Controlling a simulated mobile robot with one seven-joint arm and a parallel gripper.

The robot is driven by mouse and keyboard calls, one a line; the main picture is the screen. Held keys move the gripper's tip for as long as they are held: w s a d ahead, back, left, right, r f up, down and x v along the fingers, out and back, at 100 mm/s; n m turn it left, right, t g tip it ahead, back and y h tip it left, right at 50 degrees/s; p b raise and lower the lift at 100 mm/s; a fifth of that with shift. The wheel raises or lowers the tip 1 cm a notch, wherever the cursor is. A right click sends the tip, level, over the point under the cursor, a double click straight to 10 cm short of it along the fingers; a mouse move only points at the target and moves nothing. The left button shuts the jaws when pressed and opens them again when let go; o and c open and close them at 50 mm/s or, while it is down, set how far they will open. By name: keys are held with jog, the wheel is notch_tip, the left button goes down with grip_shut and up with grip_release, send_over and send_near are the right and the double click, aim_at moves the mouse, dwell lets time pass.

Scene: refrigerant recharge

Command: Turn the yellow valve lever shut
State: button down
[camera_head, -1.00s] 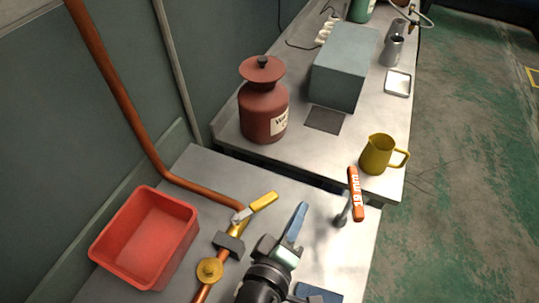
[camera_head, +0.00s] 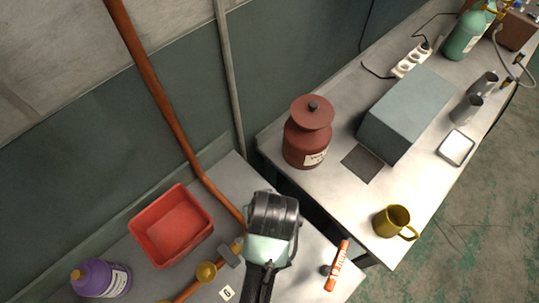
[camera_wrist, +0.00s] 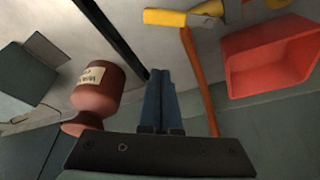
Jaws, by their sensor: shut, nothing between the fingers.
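The yellow valve lever (camera_wrist: 168,18) shows at the top of the wrist view. It points left, across the line of the copper pipe (camera_wrist: 200,85). The fingers are hidden in the head view.
A red bin (camera_head: 171,224) stands left of the pipe and a purple bottle (camera_head: 101,278) farther left. An orange-handled tool (camera_head: 337,267) is to the right. A red-brown canister (camera_head: 307,135), grey box (camera_head: 405,112) and yellow mug (camera_head: 393,221) stand on the far bench.

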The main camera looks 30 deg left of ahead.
notch_tip(320, 180, down, 8)
jog(key=s+p, duration=0.1)
jog(key=p, duration=0.2)
jog(key=shift+d, duration=0.4)
jog(key=shift+f, duration=0.1)
jog(key=shift+w+d+m, duration=0.1)
jog(key=shift+w+m, duration=0.1)
jog(key=shift+m, duration=0.1)
